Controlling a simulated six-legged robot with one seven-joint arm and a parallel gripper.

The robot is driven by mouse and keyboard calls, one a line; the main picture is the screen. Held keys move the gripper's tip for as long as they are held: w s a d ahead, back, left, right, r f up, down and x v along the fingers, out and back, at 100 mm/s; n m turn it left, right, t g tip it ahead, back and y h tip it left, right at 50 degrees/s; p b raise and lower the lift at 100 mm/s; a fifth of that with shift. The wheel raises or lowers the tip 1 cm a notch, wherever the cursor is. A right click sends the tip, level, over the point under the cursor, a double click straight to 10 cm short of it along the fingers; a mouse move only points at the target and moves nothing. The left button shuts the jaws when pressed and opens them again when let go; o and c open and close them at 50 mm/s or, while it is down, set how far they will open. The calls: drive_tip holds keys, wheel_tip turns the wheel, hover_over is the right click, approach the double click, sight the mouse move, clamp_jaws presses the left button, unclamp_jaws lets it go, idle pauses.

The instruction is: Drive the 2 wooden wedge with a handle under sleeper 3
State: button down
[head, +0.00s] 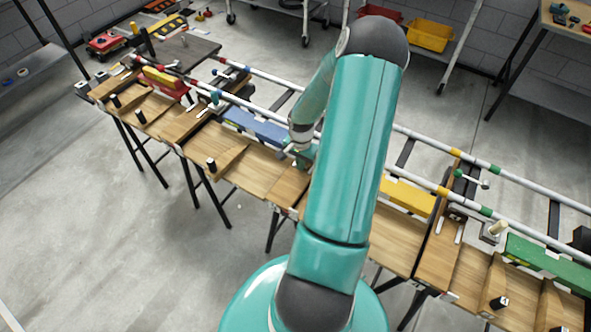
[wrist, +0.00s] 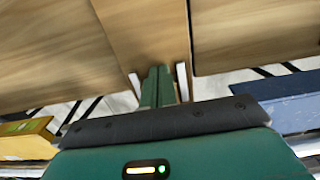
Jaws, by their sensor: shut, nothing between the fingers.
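Several pale wooden wedges with upright black handles show in the head view. One wedge (head: 226,159) lies alone left of centre. Another wedge (head: 156,107) is at the far left beside a second one, and a further wedge (head: 491,287) is at the lower right. Several wooden sleepers cross under the rails, among them one (head: 436,258) at the right; I cannot read which is sleeper 3. My gripper (head: 297,152) is near the middle of the track, partly hidden by my arm. In the wrist view its green fingers (wrist: 159,88) are together and empty over a wooden board (wrist: 148,35).
Two white rails (head: 440,189) run the length of the trestle benches. Blue (head: 258,128), yellow (head: 407,196) and green (head: 548,262) blocks lie along them. The floor in front is clear.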

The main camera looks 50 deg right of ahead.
drive_tip(key=shift+d+r, duration=0.2)
drive_tip(key=shift+d, duration=0.05)
wheel_tip(320, 180, up, 14)
drive_tip(key=shift+a+f, duration=0.25)
idle(0.3)
drive_tip(key=w+a+r+n+t+h, duration=0.1)
drive_tip(key=w+a+r+n, duration=0.25)
drive_tip(key=a+r, duration=0.55)
drive_tip(key=w+a+r+n+h, duration=0.1)
drive_tip(key=w+a+r+n, duration=0.1)
drive_tip(key=a+r+n, duration=0.5)
drive_tip(key=s+a+r+n+t+y, duration=0.1)
drive_tip(key=s+a+r+n+t, duration=0.1)
drive_tip(key=a, duration=0.9)
drive_tip(key=s+a+r+n+t+y, duration=0.1)
drive_tip(key=s+a+r+n, duration=0.3)
drive_tip(key=a, duration=0.7)
wheel_tip(320, 180, up, 3)
drive_tip(key=s+t, duration=0.1)
drive_tip(key=s, duration=0.1)
drive_tip(key=shift+s+r+t, duration=0.15)
drive_tip(key=shift+s+t, duration=0.15)
drive_tip(key=shift+s, duration=0.05)
drive_tip(key=shift+a, duration=0.1)
